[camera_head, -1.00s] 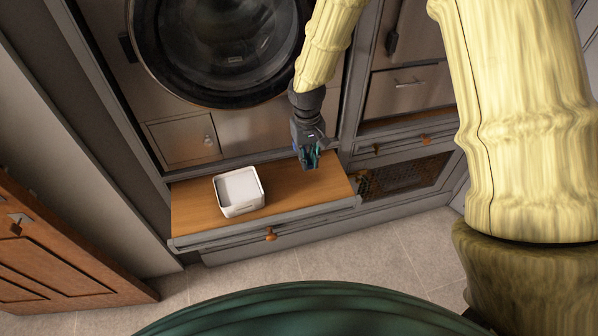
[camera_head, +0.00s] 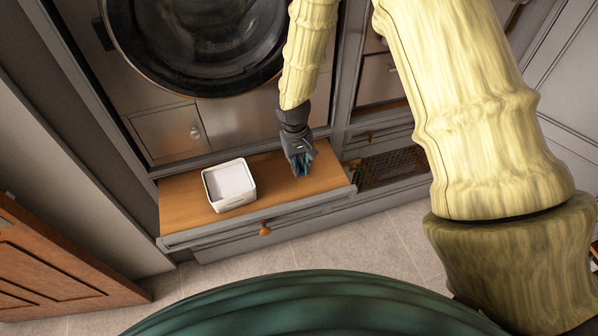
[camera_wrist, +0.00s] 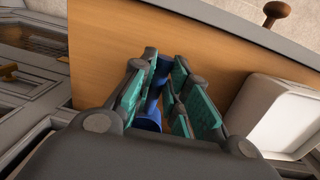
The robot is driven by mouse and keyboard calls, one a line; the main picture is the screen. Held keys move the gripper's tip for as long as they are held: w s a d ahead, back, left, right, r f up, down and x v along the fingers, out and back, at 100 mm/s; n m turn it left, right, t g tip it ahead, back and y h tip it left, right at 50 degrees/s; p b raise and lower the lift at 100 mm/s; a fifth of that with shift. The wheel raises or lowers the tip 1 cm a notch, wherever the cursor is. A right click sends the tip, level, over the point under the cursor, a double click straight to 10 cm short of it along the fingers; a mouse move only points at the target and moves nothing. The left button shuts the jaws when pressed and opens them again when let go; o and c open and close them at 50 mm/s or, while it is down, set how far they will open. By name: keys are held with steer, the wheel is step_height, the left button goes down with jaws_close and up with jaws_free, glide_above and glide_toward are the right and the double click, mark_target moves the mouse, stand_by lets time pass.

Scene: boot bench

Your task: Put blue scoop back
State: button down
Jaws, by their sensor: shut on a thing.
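My gripper (camera_head: 302,168) is over the right part of the wooden bench top in the head view. In the wrist view its teal-padded fingers (camera_wrist: 168,88) are closed around a blue scoop (camera_wrist: 149,119). Only parts of the scoop show between the fingers; the rest is hidden by them and the gripper body. A white open box (camera_head: 229,187) stands upright on the bench top, left of my gripper. In the wrist view the white box (camera_wrist: 276,118) is at the right, apart from the fingers.
The pulled-out wooden top (camera_head: 185,207) has a front edge with an orange-brown knob (camera_head: 264,229). A round-doored machine (camera_head: 200,45) stands behind it. A dark wire basket (camera_head: 392,166) is to the right. Bare wood lies between the box and my gripper.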

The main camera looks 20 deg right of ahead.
steer(key=shift+f+p, duration=0.6)
steer(key=shift+f, duration=1.65)
steer(key=shift+f, duration=0.2)
steer(key=c, duration=1.4)
jaws_free()
steer(key=shift+r, duration=0.1)
steer(key=shift+w+a+r+b, duration=0.15)
steer(key=shift+r+b, duration=0.4)
steer(key=shift+r, duration=1.5)
steer(key=shift+a+r+b, duration=0.1)
steer(key=shift+r+b, duration=0.5)
steer(key=shift+r, duration=1.4)
steer(key=shift+w+a+r+b, duration=0.15)
steer(key=shift+r+b, duration=0.4)
steer(key=shift+r, duration=1.5)
